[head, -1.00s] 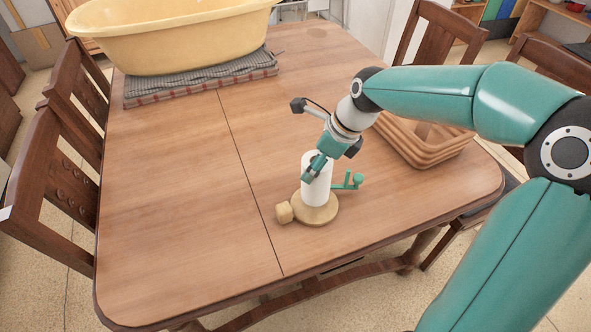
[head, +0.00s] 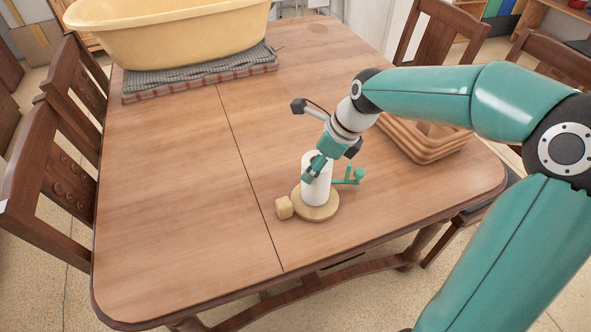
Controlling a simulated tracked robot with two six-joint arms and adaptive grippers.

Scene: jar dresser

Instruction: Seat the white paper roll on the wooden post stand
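The white paper roll (head: 317,189) stands upright over the round wooden base (head: 322,213) of the stand, near the table's front right. Its lower end looks down at the base; a small gap there cannot be ruled out. The post is hidden. My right gripper (head: 313,172) is at the roll's upper part, with one finger across its front. The other finger is not clear, so I cannot tell whether it grips the roll. My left gripper is not in view.
A small wooden block (head: 284,207) sits beside the base's left edge. A teal piece with a ball end (head: 350,178) is right of the roll. Wooden trays (head: 425,150) lie further right. A yellow tub (head: 165,35) rests on folded cloth (head: 200,78). The table's left half is clear.

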